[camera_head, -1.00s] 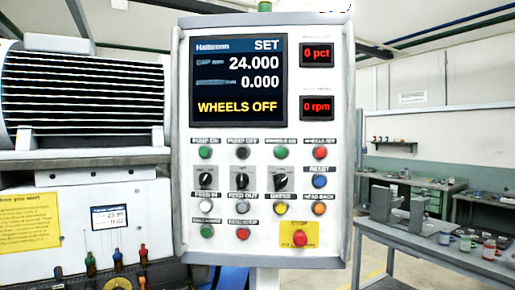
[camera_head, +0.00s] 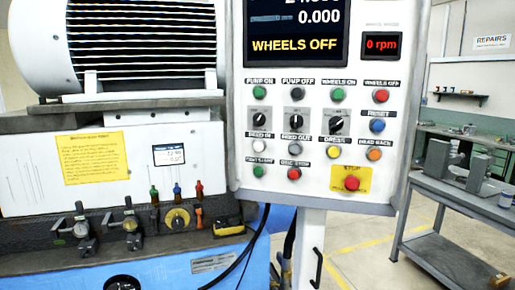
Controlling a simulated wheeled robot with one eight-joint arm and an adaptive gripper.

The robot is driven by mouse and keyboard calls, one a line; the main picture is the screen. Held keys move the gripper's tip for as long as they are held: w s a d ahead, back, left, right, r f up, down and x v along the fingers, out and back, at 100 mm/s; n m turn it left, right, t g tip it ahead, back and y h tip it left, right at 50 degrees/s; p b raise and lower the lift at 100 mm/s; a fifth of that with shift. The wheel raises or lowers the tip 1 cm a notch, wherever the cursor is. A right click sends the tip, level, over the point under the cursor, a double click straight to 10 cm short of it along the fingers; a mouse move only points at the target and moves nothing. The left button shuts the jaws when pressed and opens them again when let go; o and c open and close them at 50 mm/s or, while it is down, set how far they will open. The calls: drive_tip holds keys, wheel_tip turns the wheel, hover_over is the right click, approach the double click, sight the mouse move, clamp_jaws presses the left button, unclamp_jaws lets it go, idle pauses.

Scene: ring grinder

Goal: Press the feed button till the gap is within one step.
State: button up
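The control panel (camera_head: 310,190) fills the upper middle. Its screen (camera_head: 293,30) reads 0.000 and WHEELS OFF; the gap line above is cut off by the frame's top edge. The white button (camera_head: 260,147) under the label FEED IN sits at the left of the lower rows. The grey button (camera_head: 297,148) under FEED OUT is just right of it. A small display (camera_head: 168,154) on the machine is too blurred to read surely. My gripper is not in view, so its state and distance from the buttons are hidden.
A red stop button (camera_head: 352,183) on a yellow plate sits at the panel's lower right, near other coloured buttons and black knobs. The grinder's front (camera_head: 60,235) with gauges stands left. A grey bench (camera_head: 470,195) stands right. Floor shows between panel post and bench.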

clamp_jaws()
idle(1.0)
